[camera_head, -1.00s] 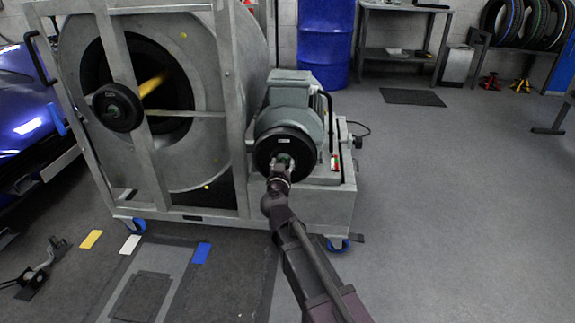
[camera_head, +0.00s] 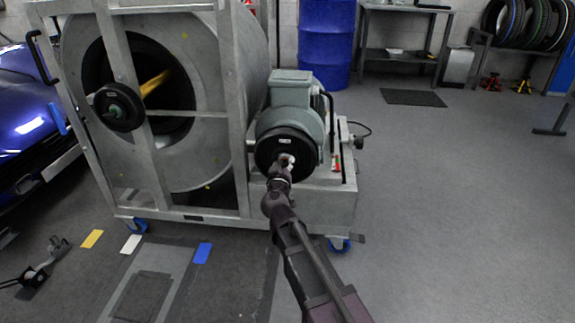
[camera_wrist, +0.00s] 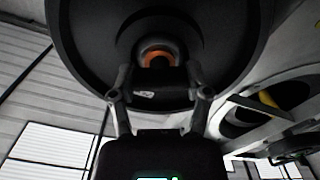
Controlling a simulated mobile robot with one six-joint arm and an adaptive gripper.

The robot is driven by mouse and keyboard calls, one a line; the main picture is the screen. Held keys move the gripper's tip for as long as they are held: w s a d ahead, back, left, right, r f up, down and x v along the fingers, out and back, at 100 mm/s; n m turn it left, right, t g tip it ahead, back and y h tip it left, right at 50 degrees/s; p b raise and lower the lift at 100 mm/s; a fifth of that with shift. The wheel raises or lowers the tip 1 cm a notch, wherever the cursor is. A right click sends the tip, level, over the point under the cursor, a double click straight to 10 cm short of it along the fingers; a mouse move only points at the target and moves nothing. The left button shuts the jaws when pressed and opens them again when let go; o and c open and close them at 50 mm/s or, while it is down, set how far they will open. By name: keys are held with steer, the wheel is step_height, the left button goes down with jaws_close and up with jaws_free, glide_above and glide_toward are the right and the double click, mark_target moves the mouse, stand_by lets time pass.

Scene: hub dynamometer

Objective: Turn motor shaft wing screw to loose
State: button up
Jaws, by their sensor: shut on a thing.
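The green-grey motor (camera_head: 292,97) sits on the right side of the machine's frame, with a round black disc (camera_head: 268,150) on its front. My gripper (camera_head: 286,163) is at the centre of that disc, shut on the motor shaft wing screw, which is mostly hidden by the fingers in the head view. In the wrist view the black disc (camera_wrist: 85,35) fills the top, with an orange ring (camera_wrist: 157,61) around the shaft centre. My gripper (camera_wrist: 160,82) has a finger on each side of a dark part just below the ring. The screw's exact angle is unclear.
The large grey drum frame (camera_head: 235,120) stands left of the motor, with a second black disc (camera_head: 118,108) on it. A blue car (camera_head: 30,120) is at the far left. A blue barrel (camera_head: 325,40) and a workbench (camera_head: 405,50) stand behind.

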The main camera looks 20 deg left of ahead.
steer(key=n, duration=0.7)
steer(key=shift+w+f, duration=0.1)
steer(key=shift+w, duration=0.05)
steer(key=n, duration=0.8)
steer(key=shift+f+n, duration=0.15)
steer(key=shift+n, duration=0.15)
steer(key=n, duration=0.3)
steer(key=shift+n+b, duration=0.3)
steer(key=n, duration=0.4)
steer(key=shift+d+f, duration=0.1)
steer(key=n, duration=0.4)
steer(key=shift+d+n, duration=0.1)
steer(key=shift+n, duration=1.6)
